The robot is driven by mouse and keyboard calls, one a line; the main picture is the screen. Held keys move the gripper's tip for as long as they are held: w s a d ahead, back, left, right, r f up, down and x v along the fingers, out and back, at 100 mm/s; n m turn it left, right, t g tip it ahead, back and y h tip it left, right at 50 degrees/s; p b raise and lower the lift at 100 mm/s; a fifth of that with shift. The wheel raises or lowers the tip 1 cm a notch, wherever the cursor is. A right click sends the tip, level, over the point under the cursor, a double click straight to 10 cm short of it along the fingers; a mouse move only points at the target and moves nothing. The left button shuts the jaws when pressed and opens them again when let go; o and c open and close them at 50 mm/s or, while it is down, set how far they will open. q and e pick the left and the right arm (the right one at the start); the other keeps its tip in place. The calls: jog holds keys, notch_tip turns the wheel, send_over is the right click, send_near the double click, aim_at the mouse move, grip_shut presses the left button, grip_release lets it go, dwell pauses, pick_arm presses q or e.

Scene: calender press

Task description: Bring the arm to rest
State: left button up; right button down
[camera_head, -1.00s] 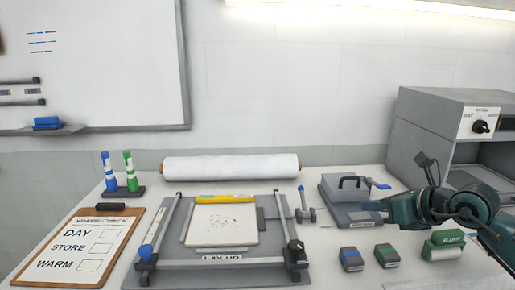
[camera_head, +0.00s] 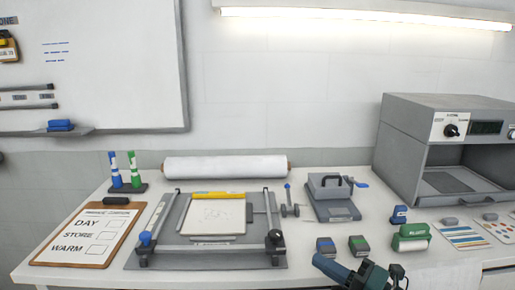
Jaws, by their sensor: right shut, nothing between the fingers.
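My right arm (camera_head: 350,273) shows at the bottom edge, a dark teal shape in front of the table's near edge. Its gripper (camera_head: 397,273) is the small dark part at its right end, shut and empty. It is below the green roller block (camera_head: 411,238) in the picture and apart from it. Most of the arm is cut off by the frame. My left gripper is not in view.
The white table (camera_head: 90,273) holds a clipboard (camera_head: 84,236), a frame press (camera_head: 212,258), a white roll (camera_head: 225,168), a grey handled box (camera_head: 332,197) and two small blocks (camera_head: 326,247). A grey oven (camera_head: 410,150) stands at the right. Colour cards (camera_head: 463,236) lie before it.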

jog(key=s+f+m+g+h+p, duration=0.1)
jog(key=s+f+m+h, duration=0.4)
jog(key=s+f+m, duration=0.4)
jog(key=s+d+f+m+g+h+p, duration=0.1)
jog(key=s+f+m+h, duration=0.5)
jog(key=s+f+m, duration=0.3)
notch_tip(320, 180, down, 4)
jog(key=m, duration=0.9)
jog(key=shift+f+p, duration=0.15)
jog(key=shift+p, duration=0.25)
